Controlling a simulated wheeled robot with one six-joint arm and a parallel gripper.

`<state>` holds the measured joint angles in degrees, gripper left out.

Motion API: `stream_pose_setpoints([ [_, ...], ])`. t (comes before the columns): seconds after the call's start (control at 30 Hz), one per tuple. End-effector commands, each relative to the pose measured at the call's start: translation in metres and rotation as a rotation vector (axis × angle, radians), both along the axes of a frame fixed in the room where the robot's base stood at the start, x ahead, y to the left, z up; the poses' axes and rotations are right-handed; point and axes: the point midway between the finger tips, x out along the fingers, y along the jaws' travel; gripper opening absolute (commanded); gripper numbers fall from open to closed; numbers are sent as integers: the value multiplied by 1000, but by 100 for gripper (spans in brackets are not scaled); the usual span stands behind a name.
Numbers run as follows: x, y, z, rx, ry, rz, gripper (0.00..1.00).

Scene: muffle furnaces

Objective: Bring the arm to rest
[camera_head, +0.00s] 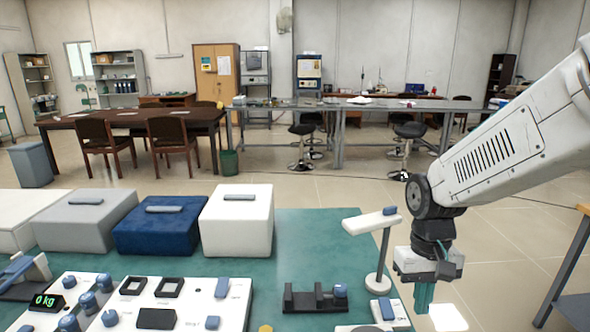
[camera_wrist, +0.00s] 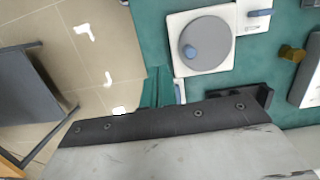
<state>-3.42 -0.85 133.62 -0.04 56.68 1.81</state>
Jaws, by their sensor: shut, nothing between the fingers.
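My gripper (camera_head: 424,303) hangs at the right in the head view, pointing down, with its narrow teal fingers together and nothing held. It appears near the right edge of the teal table mat (camera_head: 310,235). My white arm comes in from the upper right and bends down at a dark wrist joint. In the wrist view the fingers (camera_wrist: 165,88) show as teal strips beside the mat's edge, partly hidden by the dark housing in front.
A white stand (camera_head: 371,221) with a flat top is left of my gripper. A dark cradle (camera_head: 316,298), a white control panel (camera_head: 150,305), a blue box (camera_head: 160,230) and a white box (camera_head: 237,222) share the table. A round grey plate (camera_wrist: 207,45) shows in the wrist view. Floor lies right.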

Motion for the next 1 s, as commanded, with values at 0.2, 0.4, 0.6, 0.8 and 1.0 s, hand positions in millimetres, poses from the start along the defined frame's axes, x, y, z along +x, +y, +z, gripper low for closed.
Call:
stream_pose_setpoints([
  [0.2, -62, -8, 49, 3, -31, 0, 0],
  [0.4, -113, -14, 78, 5, -89, -8, 0],
  [0.6, -149, -18, 97, 6, -181, -18, 0],
  [0.8, -159, -21, 110, 6, -265, -27, 0],
  [1.0, -160, -22, 113, 6, -280, -30, 0],
])
